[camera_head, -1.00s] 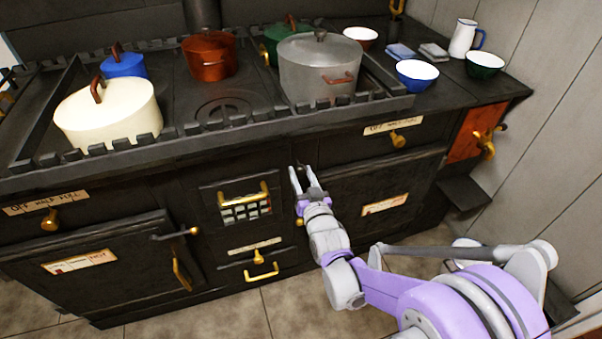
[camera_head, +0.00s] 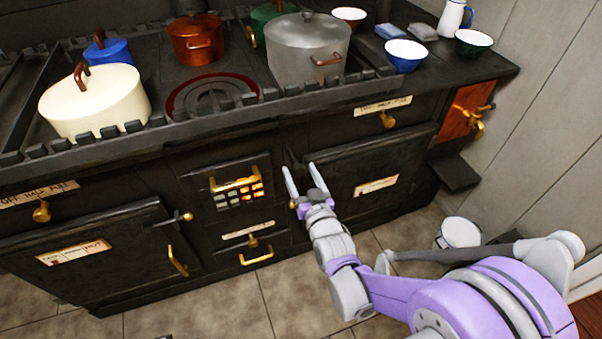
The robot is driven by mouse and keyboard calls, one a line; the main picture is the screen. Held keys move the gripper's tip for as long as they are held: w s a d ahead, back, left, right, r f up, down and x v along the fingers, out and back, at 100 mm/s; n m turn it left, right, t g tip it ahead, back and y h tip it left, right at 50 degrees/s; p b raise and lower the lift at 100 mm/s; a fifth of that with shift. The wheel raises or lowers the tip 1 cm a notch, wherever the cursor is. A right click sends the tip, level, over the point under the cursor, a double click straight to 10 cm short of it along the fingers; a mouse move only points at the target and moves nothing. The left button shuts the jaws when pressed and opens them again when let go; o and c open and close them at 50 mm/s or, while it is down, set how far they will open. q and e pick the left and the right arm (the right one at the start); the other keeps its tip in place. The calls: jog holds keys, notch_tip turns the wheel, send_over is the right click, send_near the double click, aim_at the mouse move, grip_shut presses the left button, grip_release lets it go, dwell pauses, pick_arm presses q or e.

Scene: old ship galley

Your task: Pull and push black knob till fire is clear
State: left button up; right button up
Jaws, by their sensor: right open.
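My right gripper (camera_head: 299,168) is open, its two fingers apart and pointing at the stove front, just right of the fire grate (camera_head: 240,190). The grate has a brass handle and glows orange inside. I cannot clearly make out a black knob; dark parts at the fingertips blend into the black stove (camera_head: 150,165). A brass ball (camera_head: 293,204) shows beside the gripper's left finger. A dark door latch with a brass tip (camera_head: 188,216) is left of the grate. My left gripper is not in view.
A hob ring (camera_head: 212,97) glows red. Around it stand a cream pot (camera_head: 95,103), a copper pot (camera_head: 197,40) and a grey pot (camera_head: 308,50). Brass knobs (camera_head: 387,119) and door handles (camera_head: 177,262) project from the front. A white bucket (camera_head: 460,233) stands on the floor at right.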

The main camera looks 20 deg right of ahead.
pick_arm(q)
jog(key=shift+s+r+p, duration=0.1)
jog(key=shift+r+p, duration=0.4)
pick_arm(e)
jog(key=s, duration=1)
jog(key=shift+s, duration=0.4)
jog(key=shift+c, duration=0.3)
